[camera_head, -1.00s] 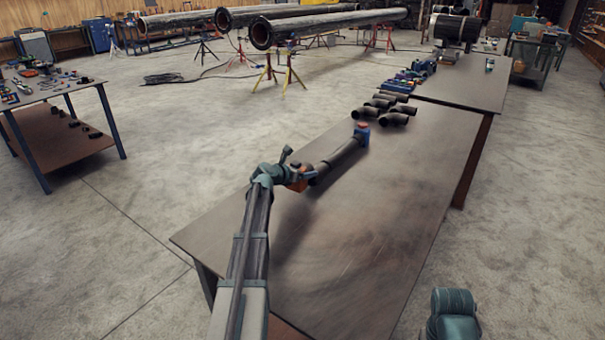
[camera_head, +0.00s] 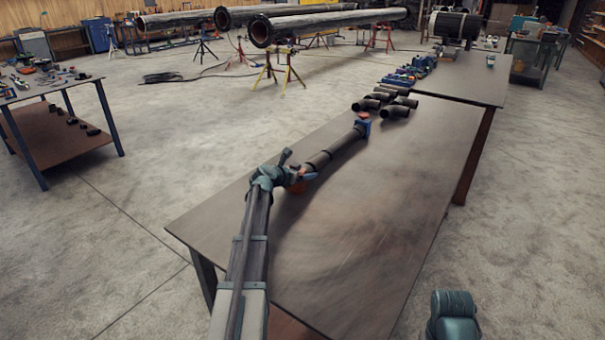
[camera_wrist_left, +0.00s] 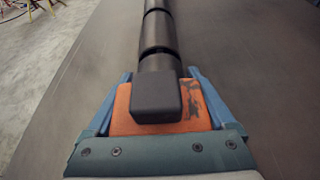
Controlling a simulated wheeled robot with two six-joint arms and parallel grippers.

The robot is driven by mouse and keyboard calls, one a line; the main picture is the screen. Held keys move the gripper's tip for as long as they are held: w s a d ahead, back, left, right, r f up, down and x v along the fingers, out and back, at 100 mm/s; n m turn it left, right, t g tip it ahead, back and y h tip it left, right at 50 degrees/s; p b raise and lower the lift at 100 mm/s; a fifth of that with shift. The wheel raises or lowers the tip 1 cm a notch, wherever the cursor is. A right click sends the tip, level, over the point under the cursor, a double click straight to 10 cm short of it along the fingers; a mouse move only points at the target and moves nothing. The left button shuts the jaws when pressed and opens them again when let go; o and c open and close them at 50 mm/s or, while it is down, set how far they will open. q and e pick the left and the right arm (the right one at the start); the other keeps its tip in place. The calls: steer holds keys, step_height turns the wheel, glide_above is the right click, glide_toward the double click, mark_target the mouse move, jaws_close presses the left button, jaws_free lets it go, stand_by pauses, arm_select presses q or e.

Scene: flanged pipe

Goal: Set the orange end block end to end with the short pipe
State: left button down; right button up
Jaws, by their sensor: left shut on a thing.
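My left gripper (camera_head: 301,178) is shut on the orange end block (camera_head: 296,188) at the near end of the short pipe (camera_head: 322,159). In the left wrist view, the blue fingers of the gripper (camera_wrist_left: 160,92) flank the orange block (camera_wrist_left: 197,106). The dark pipe (camera_wrist_left: 158,35) runs straight away from the block and looks roughly in line with it. A dark rounded piece covers the block's middle, so I cannot tell whether block and pipe touch. The pipe shows dark seams along its length.
A blue and red piece (camera_head: 362,122) stands at the pipe's far end. Several dark pipe elbows (camera_head: 388,100) lie behind it on the brown table (camera_head: 380,220). The table's right and front areas are clear. A second table (camera_head: 462,82) stands beyond.

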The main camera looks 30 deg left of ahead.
arm_select(q)
jaws_free()
steer(key=shift+r, duration=0.15)
steer(key=p+v, duration=0.4)
steer(key=v, duration=0.8)
steer(key=shift+s, duration=0.1)
steer(key=shift+d, duration=0.1)
